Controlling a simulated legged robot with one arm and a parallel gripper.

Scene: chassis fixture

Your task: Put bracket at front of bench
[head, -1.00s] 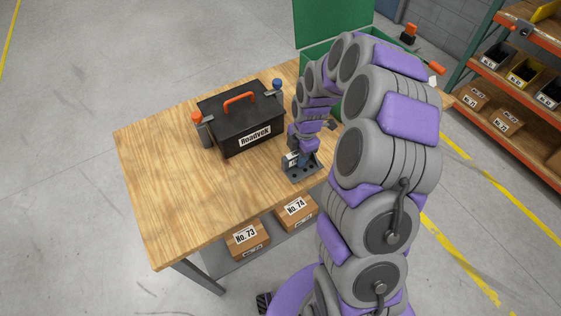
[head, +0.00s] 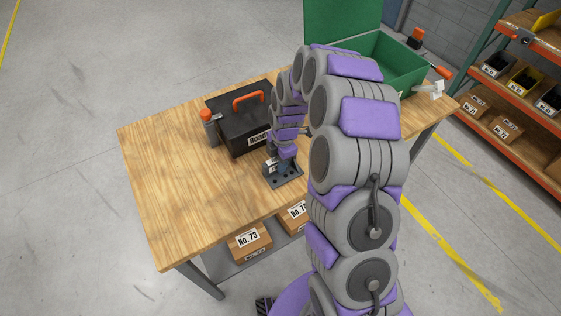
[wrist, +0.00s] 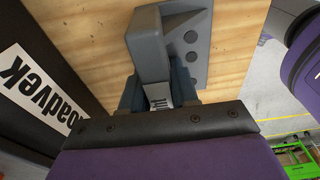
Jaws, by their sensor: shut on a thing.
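The bracket (head: 284,178) is a dark grey piece with a flat, holed base and a raised upright part. It is at the bench's front edge area, in front of the black toolbox. In the wrist view the bracket (wrist: 190,42) shows its base with several holes close over the wood. My gripper (head: 272,163) is shut on its upright part, and the fingers (wrist: 158,92) sit on both sides of it. The wooden bench (head: 165,185) lies below. I cannot tell whether the base touches the wood.
The black toolbox (head: 228,122) with an orange handle stands just behind and left of the bracket. An orange-capped bottle (head: 208,127) stands at its left end. A green open box (head: 392,66) is at the back right. The bench's left part is clear.

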